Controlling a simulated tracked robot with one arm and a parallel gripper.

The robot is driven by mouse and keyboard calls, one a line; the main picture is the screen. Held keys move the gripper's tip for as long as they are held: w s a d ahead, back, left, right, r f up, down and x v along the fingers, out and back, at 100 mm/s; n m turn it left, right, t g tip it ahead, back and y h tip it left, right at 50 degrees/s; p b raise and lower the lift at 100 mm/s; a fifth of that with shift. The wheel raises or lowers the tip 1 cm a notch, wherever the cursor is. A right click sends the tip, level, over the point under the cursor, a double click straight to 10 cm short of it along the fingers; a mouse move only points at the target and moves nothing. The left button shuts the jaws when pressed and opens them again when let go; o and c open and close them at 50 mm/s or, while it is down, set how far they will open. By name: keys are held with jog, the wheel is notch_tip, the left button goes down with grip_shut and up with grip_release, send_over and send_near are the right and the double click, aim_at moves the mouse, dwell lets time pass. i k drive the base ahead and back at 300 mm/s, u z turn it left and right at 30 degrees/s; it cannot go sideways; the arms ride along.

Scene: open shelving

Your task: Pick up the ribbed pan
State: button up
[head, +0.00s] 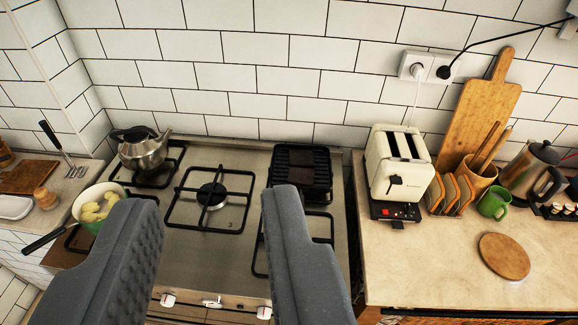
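A dark, square pan with ridges (279,163) sits on the back right burner of the stove. Darker brown patches show on its top, and I cannot tell whether they are food or part of the pan. I cannot make out its handle. My gripper (208,200) is open and empty, with its two grey fingers wide apart over the front of the stove. The right fingertip appears just below the pan in the picture, and no contact is visible.
The stove (240,238) has a steel kettle (147,154) at back left and a light pot with yellowish food (83,203) at front left. A cream toaster (397,172) stands on the counter right of the pan. A white tiled wall rises behind. The middle burner (211,196) is bare.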

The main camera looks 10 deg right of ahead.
aim_at(308, 168)
jog(key=z, duration=0.05)
jog(key=i, duration=1.2)
jog(key=z, duration=0.05)
